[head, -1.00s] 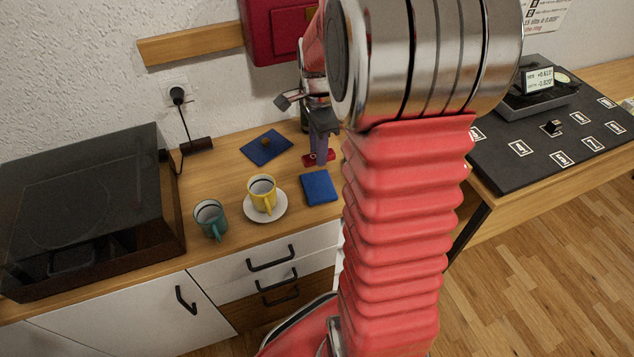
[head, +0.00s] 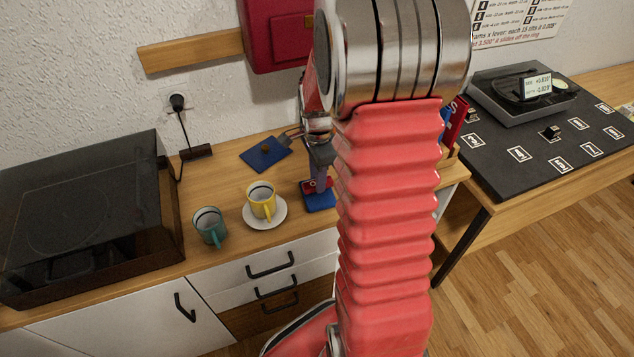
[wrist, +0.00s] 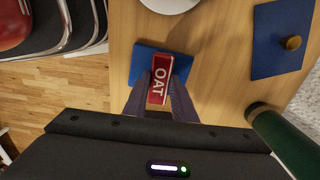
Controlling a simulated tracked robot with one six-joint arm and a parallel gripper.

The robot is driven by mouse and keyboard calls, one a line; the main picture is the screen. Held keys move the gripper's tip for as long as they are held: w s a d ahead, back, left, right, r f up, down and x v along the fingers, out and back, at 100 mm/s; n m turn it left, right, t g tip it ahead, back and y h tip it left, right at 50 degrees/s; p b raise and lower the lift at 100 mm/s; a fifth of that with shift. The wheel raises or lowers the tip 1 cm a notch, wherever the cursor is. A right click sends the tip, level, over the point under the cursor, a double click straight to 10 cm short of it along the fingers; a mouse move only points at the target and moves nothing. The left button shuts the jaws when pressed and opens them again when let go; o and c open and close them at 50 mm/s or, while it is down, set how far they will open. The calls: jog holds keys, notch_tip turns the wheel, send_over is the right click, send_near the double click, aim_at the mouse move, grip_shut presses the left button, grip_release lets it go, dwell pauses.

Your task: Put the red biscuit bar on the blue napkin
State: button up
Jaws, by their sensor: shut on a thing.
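The red biscuit bar (head: 312,186), marked "OAT" in the wrist view (wrist: 160,86), is between the fingers of my gripper (head: 319,184). The gripper, also in the wrist view (wrist: 160,80), is shut on it. The plain blue napkin (head: 320,203) lies on the wooden counter right of the yellow cup. In the wrist view the bar is over the napkin (wrist: 143,60), lengthwise away from me. I cannot tell whether the bar touches the cloth. My fingers and the bar hide part of the napkin.
A yellow cup (head: 262,200) on a white saucer (head: 277,217) and a teal cup (head: 209,226) stand to the left. A blue square with a brown knob (head: 255,157) lies behind. A dark green cylinder (wrist: 285,140) is at the wrist view's right. The counter's front edge is close.

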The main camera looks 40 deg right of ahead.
jog(key=shift+f, duration=0.9)
jog(key=shift+f, duration=0.1)
jog(key=o, duration=1)
notch_tip(320, 180, up, 12)
jog(key=shift+r, duration=0.1)
